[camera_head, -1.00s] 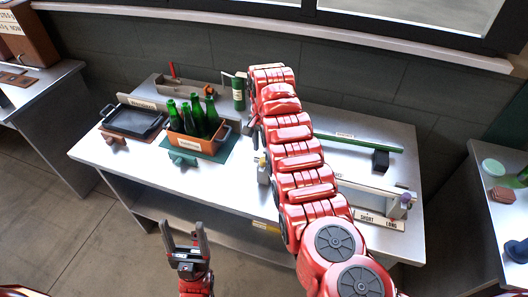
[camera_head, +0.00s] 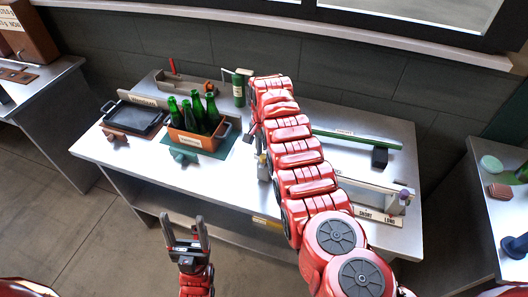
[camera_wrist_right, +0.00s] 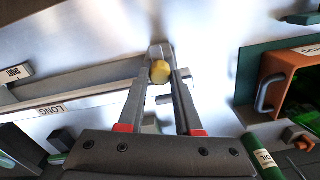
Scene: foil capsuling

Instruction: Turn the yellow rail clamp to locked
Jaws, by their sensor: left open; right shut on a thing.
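The yellow rail clamp (camera_wrist_right: 160,71) shows as a rounded yellow knob between the fingertips of my right gripper (camera_wrist_right: 160,76) in the right wrist view. The fingers are shut on it, beside the end of the grey rail (camera_wrist_right: 108,88). In the head view my red right arm hides most of the clamp and that gripper. Which way the clamp is turned I cannot tell. My left gripper (camera_head: 186,222) is open and empty, in front of the table's front edge, well away from the clamp.
An orange crate of green bottles (camera_head: 203,142) stands left of my right arm. A dark tray (camera_head: 132,118) is further left. A green bar (camera_head: 358,141) and a black block (camera_head: 380,157) lie right. A SHORT/LONG label strip (camera_head: 377,216) lies at the front right.

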